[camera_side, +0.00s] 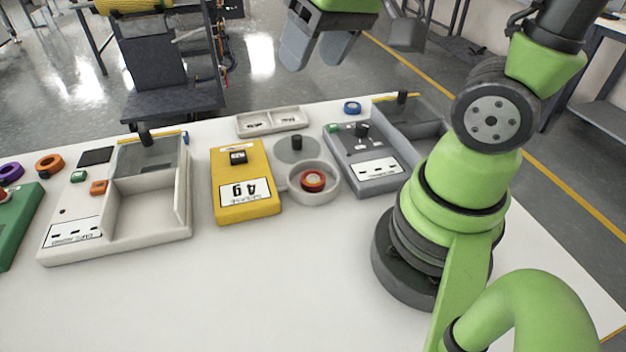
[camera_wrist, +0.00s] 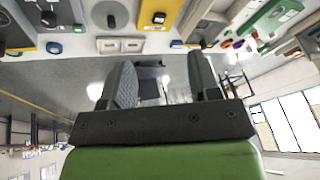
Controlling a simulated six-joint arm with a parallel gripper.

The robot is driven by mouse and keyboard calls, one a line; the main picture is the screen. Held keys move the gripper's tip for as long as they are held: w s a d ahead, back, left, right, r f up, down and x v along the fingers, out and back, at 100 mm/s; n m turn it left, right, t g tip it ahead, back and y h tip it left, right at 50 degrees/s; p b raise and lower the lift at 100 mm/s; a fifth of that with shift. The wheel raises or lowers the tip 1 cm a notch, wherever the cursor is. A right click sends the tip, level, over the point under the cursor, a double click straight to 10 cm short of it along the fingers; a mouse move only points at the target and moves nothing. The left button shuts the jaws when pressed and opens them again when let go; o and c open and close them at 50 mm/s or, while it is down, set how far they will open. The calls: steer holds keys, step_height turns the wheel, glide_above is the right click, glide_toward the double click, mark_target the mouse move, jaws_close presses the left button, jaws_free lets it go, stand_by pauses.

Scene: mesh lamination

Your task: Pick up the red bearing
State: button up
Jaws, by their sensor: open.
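The red bearing (camera_side: 313,181) is a small ring lying in the round grey dish (camera_side: 328,195) beside the yellow scale (camera_side: 231,207). My gripper (camera_side: 313,62) is high at the top of the side view, above and beyond the table's far edge, well apart from the bearing. Its two fingers are spread with nothing between them. In the wrist view my gripper (camera_wrist: 161,62) is also open and empty, with floor and furniture behind the fingers.
A white box (camera_side: 120,250) with a compartment stands left, a grey box (camera_side: 377,183) right of the dish. A round lid with a black knob (camera_side: 296,144) sits behind the dish. A blue ring (camera_side: 352,107) and white tray (camera_side: 271,123) lie behind. The front table is clear.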

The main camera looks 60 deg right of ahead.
steer(key=w+d+f+g, duration=0.3)
steer(key=w+d+f, duration=0.1)
steer(key=f, duration=0.5)
steer(key=n+g, duration=0.2)
glide_above(313, 178)
steer(key=shift+h, duration=0.3)
step_height(313, 178, down, 11)
steer(key=shift+w+r, duration=0.1)
steer(key=shift+f, duration=3.15)
steer(key=c, duration=0.6)
